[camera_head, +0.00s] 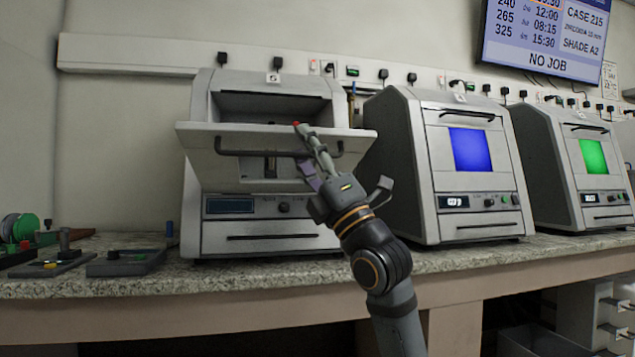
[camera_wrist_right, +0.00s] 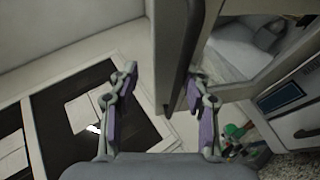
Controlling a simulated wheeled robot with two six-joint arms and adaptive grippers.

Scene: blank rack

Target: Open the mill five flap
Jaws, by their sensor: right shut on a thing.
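The mill marked 5 (camera_head: 210,225) is the leftmost machine in the head view. A dark bar handle (camera_head: 245,153) runs along the flap's front. My right gripper (camera_head: 306,150) is shut on the handle near its right end. In the right wrist view my right gripper (camera_wrist_right: 162,80) has its fingers on both sides of the flap's edge and bar; the exact contact is hard to see. My left gripper is not in view.
Two more mills stand to the right, one with a blue window (camera_head: 468,150) and one with a green window (camera_head: 594,156). Small tools and trays (camera_head: 125,262) lie on the speckled counter (camera_head: 150,283) at left. A screen (camera_head: 545,38) hangs above.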

